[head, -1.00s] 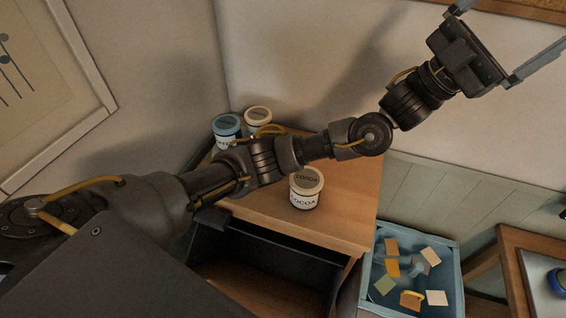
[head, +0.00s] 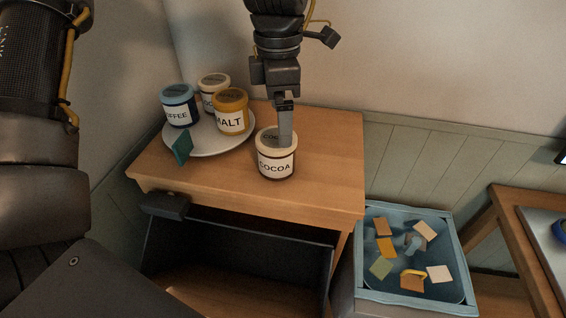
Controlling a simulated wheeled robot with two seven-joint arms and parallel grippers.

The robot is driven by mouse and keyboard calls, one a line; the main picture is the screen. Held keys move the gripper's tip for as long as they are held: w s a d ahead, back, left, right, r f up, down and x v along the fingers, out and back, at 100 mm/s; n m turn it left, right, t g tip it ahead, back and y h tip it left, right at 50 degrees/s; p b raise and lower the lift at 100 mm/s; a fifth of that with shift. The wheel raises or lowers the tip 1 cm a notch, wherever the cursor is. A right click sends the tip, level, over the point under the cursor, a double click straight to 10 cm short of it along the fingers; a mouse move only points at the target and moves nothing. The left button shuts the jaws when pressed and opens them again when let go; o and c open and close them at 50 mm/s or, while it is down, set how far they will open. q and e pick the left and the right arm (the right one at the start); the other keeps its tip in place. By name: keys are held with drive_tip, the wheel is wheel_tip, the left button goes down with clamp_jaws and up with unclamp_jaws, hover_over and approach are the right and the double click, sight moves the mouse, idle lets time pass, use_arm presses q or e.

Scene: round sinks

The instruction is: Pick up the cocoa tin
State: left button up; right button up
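The cocoa tin (head: 276,165) is a small round tub with a pale lid, a white band lettered COCOA and a dark base. It stands upright on the wooden table, right of the plate. My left gripper (head: 285,138) points straight down over it from the top of the head view. One grey finger shows, seen edge-on, overlapping the tin's lid. The other finger is hidden, so I cannot tell whether the fingers are closed on the tin. My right gripper is not in view.
A white plate (head: 205,147) holds a blue coffee tin (head: 178,106), a yellow malt tin (head: 231,112), another pale-lidded tin (head: 213,92) and a green piece (head: 182,149). A blue bin (head: 375,222) with several cards stands right of the table (head: 325,165). The tabletop right of the cocoa tin is clear.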

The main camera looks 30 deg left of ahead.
sight(277, 139)
use_arm(q)
drive_tip(key=shift+a, duration=0.4)
drive_tip(key=shift+f, duration=2.75)
drive_tip(key=f, duration=0.2)
drive_tip(key=f+p, duration=0.1)
drive_tip(key=f, duration=0.1)
drive_tip(key=shift+s+a, duration=0.1)
drive_tip(key=shift+a, duration=0.2)
drive_tip(key=shift+f, duration=0.6)
drive_tip(key=c, duration=1.1)
drive_tip(key=shift+r, duration=0.1)
